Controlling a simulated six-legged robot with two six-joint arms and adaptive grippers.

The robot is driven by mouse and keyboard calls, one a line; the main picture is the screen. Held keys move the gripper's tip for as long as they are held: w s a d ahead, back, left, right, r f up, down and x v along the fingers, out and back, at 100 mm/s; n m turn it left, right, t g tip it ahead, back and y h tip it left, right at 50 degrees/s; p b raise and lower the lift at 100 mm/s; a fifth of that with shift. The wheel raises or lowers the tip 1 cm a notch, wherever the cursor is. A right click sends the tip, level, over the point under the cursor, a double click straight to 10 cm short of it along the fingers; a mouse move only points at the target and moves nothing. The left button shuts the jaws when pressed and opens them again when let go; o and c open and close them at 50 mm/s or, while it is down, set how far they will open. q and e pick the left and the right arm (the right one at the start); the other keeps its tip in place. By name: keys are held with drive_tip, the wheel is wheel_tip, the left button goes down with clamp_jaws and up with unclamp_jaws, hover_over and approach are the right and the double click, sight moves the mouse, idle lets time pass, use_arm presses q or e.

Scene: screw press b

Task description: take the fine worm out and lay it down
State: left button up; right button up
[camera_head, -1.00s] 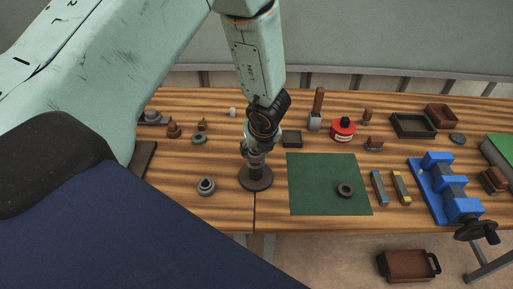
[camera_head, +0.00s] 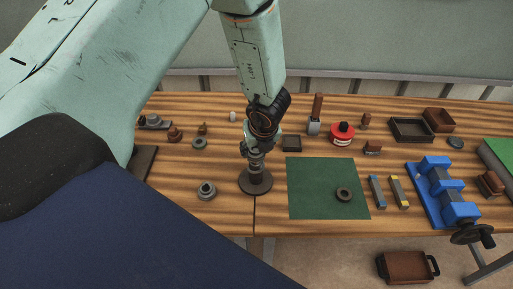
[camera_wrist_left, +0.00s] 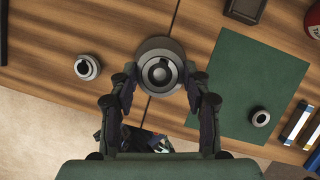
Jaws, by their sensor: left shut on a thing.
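My left gripper (camera_head: 254,155) reaches down over a dark round stand (camera_head: 255,184) on the wooden table. In the left wrist view its two fingers (camera_wrist_left: 160,75) close from both sides on a grey round piece (camera_wrist_left: 161,72), which I take for the fine worm. The piece is upright above the middle of the stand. The gripper hides part of it in the head view, and I cannot tell how deep it sits in the stand. My right gripper is not in view.
A green mat (camera_head: 315,190) with a dark ring (camera_head: 343,194) lies right of the stand. A grey flanged piece (camera_head: 206,190) stands to the left. Two bars, a blue vise (camera_head: 443,190) and a red tin (camera_head: 342,134) are farther right. Bare table lies between stand and flanged piece.

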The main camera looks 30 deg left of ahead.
use_arm(q)
drive_tip(key=shift+r+p, duration=0.3)
drive_tip(key=shift+r, duration=0.15)
drive_tip(key=shift+r+p, duration=1.2)
drive_tip(key=shift+r, duration=0.25)
drive_tip(key=shift+r+p, duration=0.55)
drive_tip(key=shift+r, duration=0.5)
